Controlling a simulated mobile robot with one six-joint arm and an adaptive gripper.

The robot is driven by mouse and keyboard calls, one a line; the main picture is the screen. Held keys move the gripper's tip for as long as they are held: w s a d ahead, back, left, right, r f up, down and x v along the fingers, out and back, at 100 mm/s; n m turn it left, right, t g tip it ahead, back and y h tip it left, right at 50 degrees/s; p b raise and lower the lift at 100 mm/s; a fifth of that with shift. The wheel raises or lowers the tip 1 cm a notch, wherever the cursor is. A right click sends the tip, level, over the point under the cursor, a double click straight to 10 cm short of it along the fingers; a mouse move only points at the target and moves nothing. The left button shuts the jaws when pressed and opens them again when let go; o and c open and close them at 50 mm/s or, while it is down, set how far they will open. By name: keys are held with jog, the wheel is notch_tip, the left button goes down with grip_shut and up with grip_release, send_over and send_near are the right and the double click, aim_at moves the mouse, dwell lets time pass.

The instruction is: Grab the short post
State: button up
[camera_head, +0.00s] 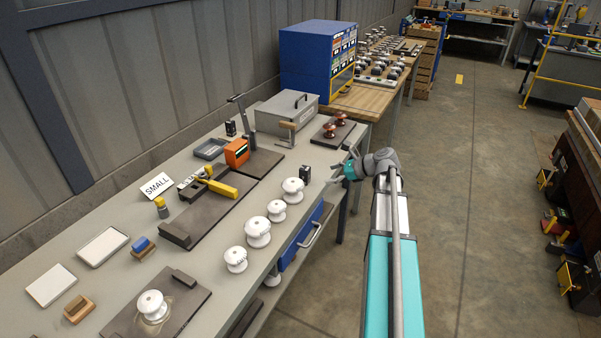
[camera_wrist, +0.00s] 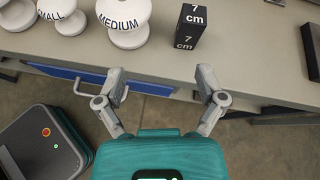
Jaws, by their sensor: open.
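Several white ribbed insulator posts stand upright along the table's front edge. In the wrist view one is marked MEDIUM (camera_wrist: 127,25) and a smaller one SMALL (camera_wrist: 57,8); a third is cut off at the left. In the head view the posts show as one near the black block (camera_head: 293,190), a smaller one (camera_head: 276,210), a large one (camera_head: 258,232) and another (camera_head: 236,260). I cannot tell for sure which is the short post. My gripper (camera_wrist: 160,88) is open and empty, off the table's front edge, short of the posts and the block.
A black 7 cm block (camera_wrist: 187,27) stands right of the MEDIUM post. A blue drawer (camera_wrist: 88,76) with a metal handle lies under the tabletop. Another white post (camera_head: 152,306) sits on a dark plate. Brown insulators (camera_head: 331,129) and a grey toolbox (camera_head: 287,113) stand farther back.

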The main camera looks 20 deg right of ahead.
aim_at(309, 169)
jog(key=d, duration=0.1)
jog(key=w+d+r+m+t, duration=0.1)
jog(key=d+m, duration=0.1)
jog(key=shift+w+d+r, duration=0.15)
jog(key=shift+d+r, duration=0.15)
jog(key=shift+d, duration=0.1)
jog(key=b+x, duration=0.3)
jog(key=x, duration=0.4)
jog(key=shift+w+a+f, duration=0.15)
jog(key=shift+w+a, duration=0.1)
jog(key=shift+w+a+f, duration=0.1)
jog(key=shift+w+a, duration=0.2)
jog(key=b+x, duration=0.2)
jog(key=x, duration=0.2)
jog(key=shift+w+f, duration=0.15)
jog(key=shift+f, duration=0.15)
jog(key=shift+w+a+b, duration=0.25)
jog(key=shift+w+b, duration=0.05)
jog(key=shift+b, duration=0.05)
